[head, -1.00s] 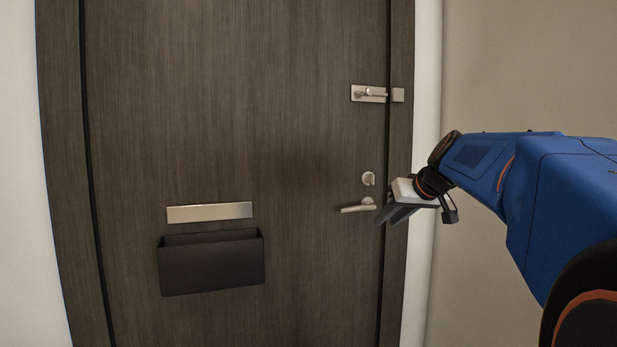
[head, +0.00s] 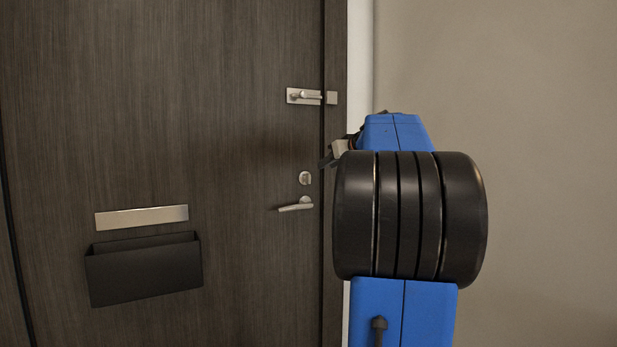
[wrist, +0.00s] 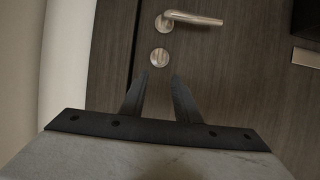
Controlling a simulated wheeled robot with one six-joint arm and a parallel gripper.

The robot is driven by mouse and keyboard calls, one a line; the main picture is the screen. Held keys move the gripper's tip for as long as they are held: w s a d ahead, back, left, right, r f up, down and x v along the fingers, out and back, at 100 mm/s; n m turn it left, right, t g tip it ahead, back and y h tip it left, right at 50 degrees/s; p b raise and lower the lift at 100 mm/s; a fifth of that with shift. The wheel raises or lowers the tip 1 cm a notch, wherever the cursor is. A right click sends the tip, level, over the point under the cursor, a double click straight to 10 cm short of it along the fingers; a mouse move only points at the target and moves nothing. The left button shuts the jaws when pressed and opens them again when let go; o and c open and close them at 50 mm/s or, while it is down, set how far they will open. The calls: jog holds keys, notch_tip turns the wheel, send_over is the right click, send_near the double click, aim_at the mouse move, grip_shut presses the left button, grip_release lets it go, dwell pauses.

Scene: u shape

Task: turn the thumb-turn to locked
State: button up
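The thumb-turn (head: 305,178) is a small round silver piece on the dark door, just above the lever handle (head: 295,204). In the wrist view, which is upside down, the thumb-turn (wrist: 160,57) lies below the lever handle (wrist: 190,18). Its knob is too small to tell which way it points. My gripper (wrist: 160,77) is open and empty, with two dark fingers apart and pointing toward the thumb-turn; no contact shows. In the head view my arm hides most of the gripper; a finger part shows just right of and above the thumb-turn.
A silver latch (head: 304,96) sits higher on the door (head: 230,120), with its small catch (head: 332,98) on the frame. A mail slot (head: 142,217) and black box (head: 145,268) are at lower left. A beige wall (head: 540,120) stands to the right.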

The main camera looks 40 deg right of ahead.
aim_at(310, 176)
jog(key=x, duration=1.4)
jog(key=shift+c, duration=0.2)
grip_shut()
